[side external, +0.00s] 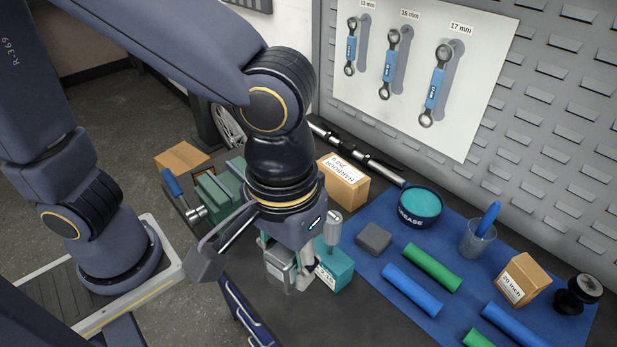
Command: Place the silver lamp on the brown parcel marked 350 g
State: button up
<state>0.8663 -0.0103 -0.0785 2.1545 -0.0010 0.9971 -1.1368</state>
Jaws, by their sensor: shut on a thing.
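The silver lamp (281,268) appears to be the rounded silver-grey block between the fingers of my gripper (289,271). My gripper points down and is shut on it, near the front edge of the bench; its underside and any contact below are hard to make out. The brown parcel marked 350 g (343,184) is a cardboard box with a white label, upside down in this view. It stands behind and to the right of my gripper, apart from it. Its visible top is bare; my wrist covers part of its left side.
A teal box (335,269) with a grey cylinder (333,229) above it stands just right of my gripper. A green vise (222,192) is at left. The blue mat (378,224) holds a grease tub (419,205), grips, a cup and a 20 inch box (523,280).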

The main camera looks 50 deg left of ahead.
jog(key=r, duration=0.6)
jog(key=shift+w+a, duration=0.15)
jog(key=shift+w, duration=0.1)
jog(key=w+a+n, duration=1.6)
jog(key=a, duration=0.4)
send_over(343, 169)
jog(key=s, duration=0.1)
notch_tip(343, 169, down, 14)
jog(key=shift+s+r, duration=0.1)
jog(key=shift+s, duration=0.05)
jog(key=shift+w+f, duration=0.65)
jog(key=shift+f, duration=1.55)
